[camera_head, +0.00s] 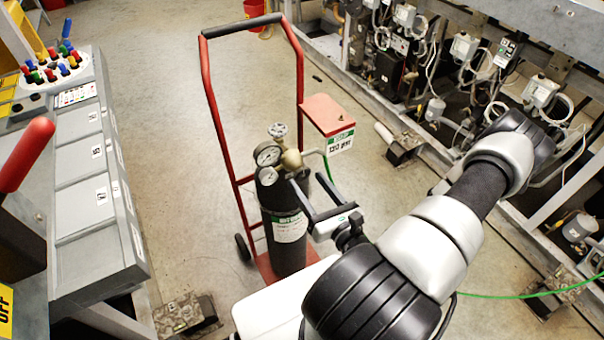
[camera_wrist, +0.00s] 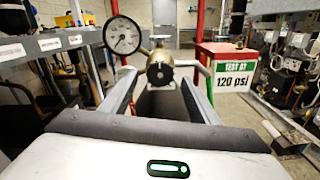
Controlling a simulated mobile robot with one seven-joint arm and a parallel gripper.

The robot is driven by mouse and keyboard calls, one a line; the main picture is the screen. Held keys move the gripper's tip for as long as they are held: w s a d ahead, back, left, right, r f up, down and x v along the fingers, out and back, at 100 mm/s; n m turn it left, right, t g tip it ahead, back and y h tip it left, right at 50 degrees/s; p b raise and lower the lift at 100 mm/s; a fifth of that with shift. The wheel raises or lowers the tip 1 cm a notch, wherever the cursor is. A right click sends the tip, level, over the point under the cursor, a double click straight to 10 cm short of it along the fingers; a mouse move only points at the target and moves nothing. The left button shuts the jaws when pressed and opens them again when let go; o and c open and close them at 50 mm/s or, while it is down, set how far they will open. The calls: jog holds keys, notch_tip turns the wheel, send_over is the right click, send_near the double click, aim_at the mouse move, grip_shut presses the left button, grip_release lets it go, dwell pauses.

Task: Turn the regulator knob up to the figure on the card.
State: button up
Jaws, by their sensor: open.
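The brass regulator (camera_head: 292,160) sits on top of a dark gas cylinder (camera_head: 287,244). In the wrist view its round knob (camera_wrist: 160,73) faces me, between and just beyond my fingertips. Two round white-faced gauges stand at the regulator; one gauge (camera_wrist: 124,36) shows in the wrist view, its reading too small to tell. The card (camera_wrist: 235,75) on the red box reads "TEST AT 120 psi"; it also shows in the head view (camera_head: 340,142). My gripper (camera_head: 304,178) is open, with one finger on each side of the knob's line. I cannot tell whether either finger touches it.
The cylinder stands on a red hand truck (camera_head: 207,95). A grey console (camera_head: 90,170) with coloured buttons and a red lever (camera_head: 24,155) lies left. The compressor rack (camera_head: 440,60) fills the right. A green hose runs from the regulator area. Open floor lies behind the truck.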

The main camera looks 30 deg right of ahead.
aim_at(303, 177)
jog(key=shift+w+a, duration=0.1)
jog(key=shift+w, duration=2)
jog(key=c, duration=1)
jog(key=shift+c, duration=0.2)
